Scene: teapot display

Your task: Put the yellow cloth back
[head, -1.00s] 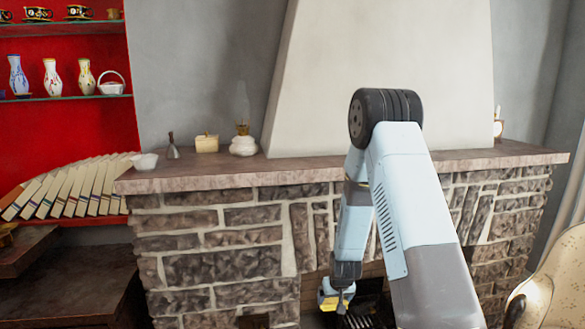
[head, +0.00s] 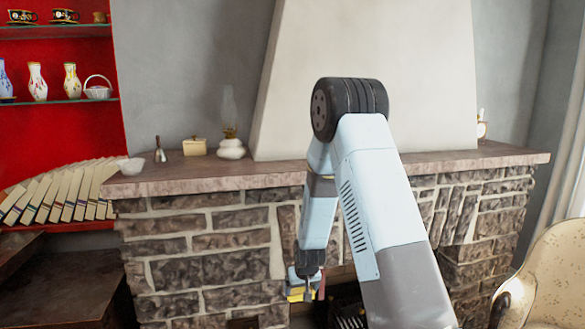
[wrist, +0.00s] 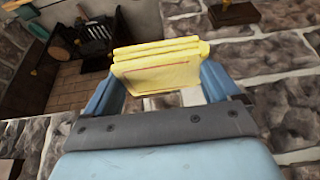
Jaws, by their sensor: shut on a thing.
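The yellow cloth (wrist: 160,66) is a folded pad with a thin red line, held between the fingers of my gripper (wrist: 162,82) in the wrist view. In the head view the cloth (head: 296,295) is a small yellow patch below my gripper (head: 306,284), partly hidden by the fingers. My gripper is shut on it and hangs in front of the stone fireplace (head: 215,245), lower than the mantel shelf (head: 250,176), near the dark firebox opening.
On the mantel's left part are a white bowl (head: 131,166), a bell (head: 159,152), a cream box (head: 194,147) and an oil lamp (head: 231,146). The mantel between bowl and edge looks narrow. A row of leaning books (head: 62,190) is at left, an armchair (head: 550,280) at right.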

